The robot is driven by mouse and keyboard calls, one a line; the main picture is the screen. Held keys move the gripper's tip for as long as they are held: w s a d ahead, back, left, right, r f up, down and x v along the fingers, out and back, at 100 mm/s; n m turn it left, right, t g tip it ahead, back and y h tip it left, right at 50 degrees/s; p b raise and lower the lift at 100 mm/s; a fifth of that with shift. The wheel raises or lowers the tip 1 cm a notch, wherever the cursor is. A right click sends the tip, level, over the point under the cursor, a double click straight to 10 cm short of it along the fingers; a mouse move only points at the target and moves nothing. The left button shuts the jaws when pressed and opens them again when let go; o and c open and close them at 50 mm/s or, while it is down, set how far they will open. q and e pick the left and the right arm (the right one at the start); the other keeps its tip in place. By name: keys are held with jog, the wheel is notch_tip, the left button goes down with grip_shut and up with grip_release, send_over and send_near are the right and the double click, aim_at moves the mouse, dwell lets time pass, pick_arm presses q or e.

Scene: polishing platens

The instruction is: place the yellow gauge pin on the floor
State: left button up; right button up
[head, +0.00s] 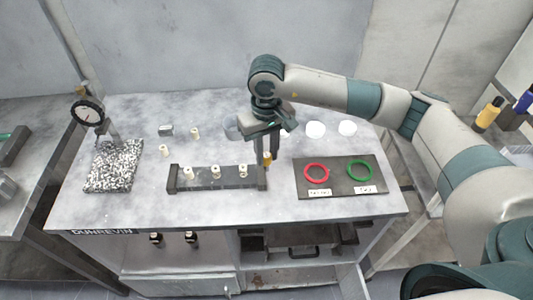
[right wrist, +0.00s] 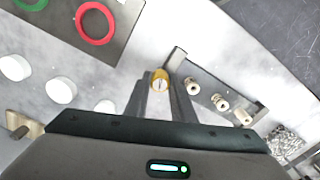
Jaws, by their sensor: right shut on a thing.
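The yellow gauge pin (head: 267,159) is between the fingertips of my right gripper (head: 265,157), at the right end of the dark rack on the table. In the right wrist view the pin (right wrist: 160,76) shows as a yellow ring with a pale centre. My right gripper (right wrist: 160,84) is shut on it, pointing down. I cannot tell whether the pin is clear of the rack or the tabletop. My left gripper is not in view.
The dark rack (head: 202,187) holds three pale pins. A dark mat (head: 340,185) with red and green rings lies to its right. White discs (head: 316,130) stand behind. A dial gauge (head: 88,112) and speckled plate (head: 113,165) are at left. The table's front strip is clear.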

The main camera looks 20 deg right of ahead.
jog(key=shift+f+p, duration=0.3)
jog(key=shift+f, duration=0.4)
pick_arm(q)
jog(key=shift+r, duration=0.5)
pick_arm(e)
jog(key=shift+f, duration=0.15)
jog(key=shift+f+b, duration=0.2)
jog(key=shift+b, duration=0.2)
jog(key=o, duration=1)
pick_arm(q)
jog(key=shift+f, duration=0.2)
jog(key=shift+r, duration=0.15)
pick_arm(e)
jog(key=shift+r, duration=0.15)
